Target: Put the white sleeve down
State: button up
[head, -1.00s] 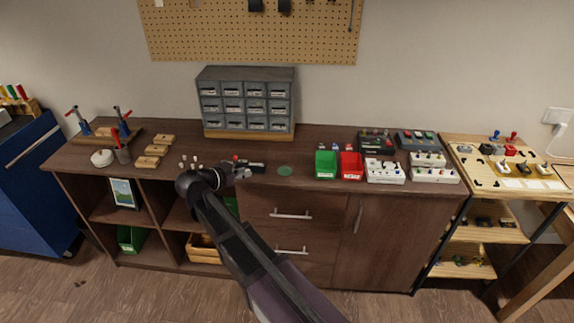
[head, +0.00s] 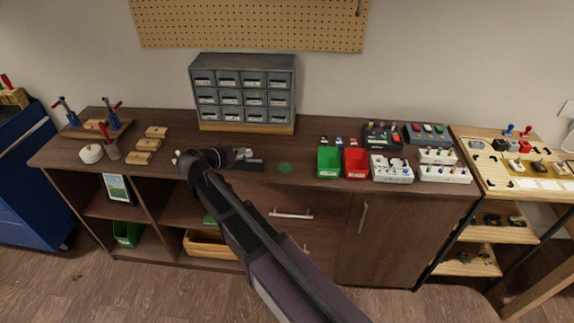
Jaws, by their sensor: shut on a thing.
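My gripper (head: 246,155) is low over the front of the brown cabinet top, left of its middle, with its fingers pointing right. It is shut on the white sleeve, which is too small and too covered by the fingers to make out clearly. A dark, flat block (head: 253,166) lies at the fingertips; I cannot tell whether they touch it. A green round spot (head: 285,168) lies on the brown top (head: 305,178), just right of the block, and is bare.
A grey drawer unit (head: 242,95) stands behind my gripper. Green (head: 329,162) and red (head: 356,162) bins and several pedals stand to the right. Wooden blocks (head: 144,144) lie to the left. Small pale pieces (head: 178,157) are partly hidden by my arm.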

jog(key=shift+d, duration=0.1)
dwell(0.3)
jog(key=shift+w+d, duration=0.3)
jog(key=shift+d, duration=0.35)
jog(key=shift+f, duration=0.1)
notch_tip(320, 180, down, 7)
jog(key=b, duration=0.7)
jog(key=shift+w+d, duration=0.1)
jog(key=shift+d, duration=0.1)
jog(key=b+x, duration=0.1)
jog(key=x, duration=0.2)
jog(key=b+x, duration=0.2)
jog(key=x, duration=0.1)
jog(key=b+x, duration=0.1)
jog(key=x, duration=0.3)
jog(key=shift+a+f+b, duration=0.1)
jog(key=shift+f+b, duration=0.25)
jog(key=shift+b, duration=0.05)
jog(key=shift+w+d+f, duration=0.1)
jog(key=shift+w+d, duration=0.1)
jog(key=shift+d, duration=0.15)
